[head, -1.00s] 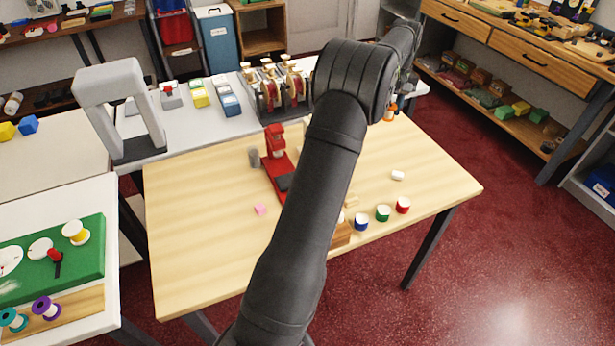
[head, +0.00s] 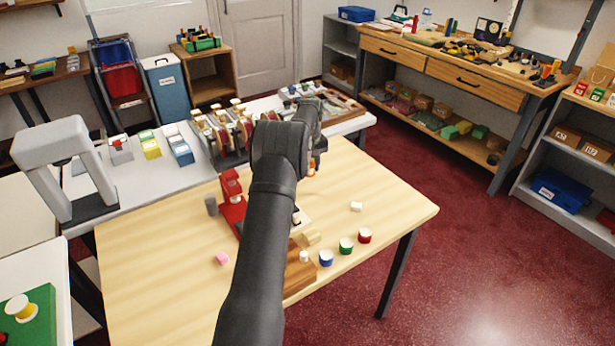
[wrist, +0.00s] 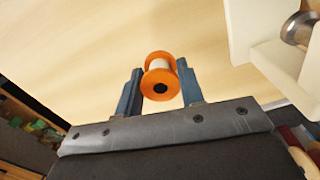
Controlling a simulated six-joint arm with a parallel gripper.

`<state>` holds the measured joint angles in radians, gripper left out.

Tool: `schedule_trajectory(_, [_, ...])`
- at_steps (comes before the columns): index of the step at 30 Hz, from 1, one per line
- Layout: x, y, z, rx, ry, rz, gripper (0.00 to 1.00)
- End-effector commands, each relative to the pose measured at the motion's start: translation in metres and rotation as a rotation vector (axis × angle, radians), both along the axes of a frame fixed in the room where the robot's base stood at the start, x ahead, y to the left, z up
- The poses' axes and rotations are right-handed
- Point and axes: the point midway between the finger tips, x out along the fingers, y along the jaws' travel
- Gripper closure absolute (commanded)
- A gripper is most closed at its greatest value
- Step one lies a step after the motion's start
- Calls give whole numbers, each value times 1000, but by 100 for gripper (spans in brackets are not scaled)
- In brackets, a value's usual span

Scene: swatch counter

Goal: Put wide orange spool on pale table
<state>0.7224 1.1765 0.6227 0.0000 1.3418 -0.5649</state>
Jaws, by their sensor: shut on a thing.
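The wide orange spool (wrist: 151,88) has orange flanges and a pale core. In the wrist view it sits between the two dark fingers of my gripper (wrist: 160,76), which is shut on it. In the head view a small orange part of the spool (head: 311,170) shows below the end of my arm, over the far right part of the pale table (head: 150,270). The pale wooden top fills much of the wrist view behind the spool. I cannot tell how high the spool is above it.
A red press (head: 231,196), a grey cylinder (head: 211,205), a pink block (head: 222,258) and a white piece (head: 356,206) stand on the table. Blue (head: 326,259), green (head: 346,246) and red (head: 365,236) pots line the front right. Bare wood lies at left.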

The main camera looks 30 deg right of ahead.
Motion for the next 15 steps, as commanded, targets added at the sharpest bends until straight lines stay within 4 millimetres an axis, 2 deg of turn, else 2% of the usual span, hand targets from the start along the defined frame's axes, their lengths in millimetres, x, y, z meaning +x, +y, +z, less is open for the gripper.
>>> schedule_trajectory(5, [6, 2, -8, 1, 1, 0, 86])
schedule_trajectory(12, [5, 2, -41, 2, 3, 0, 86])
schedule_trajectory(15, [5, 2, -44, 0, 0, 0, 86])
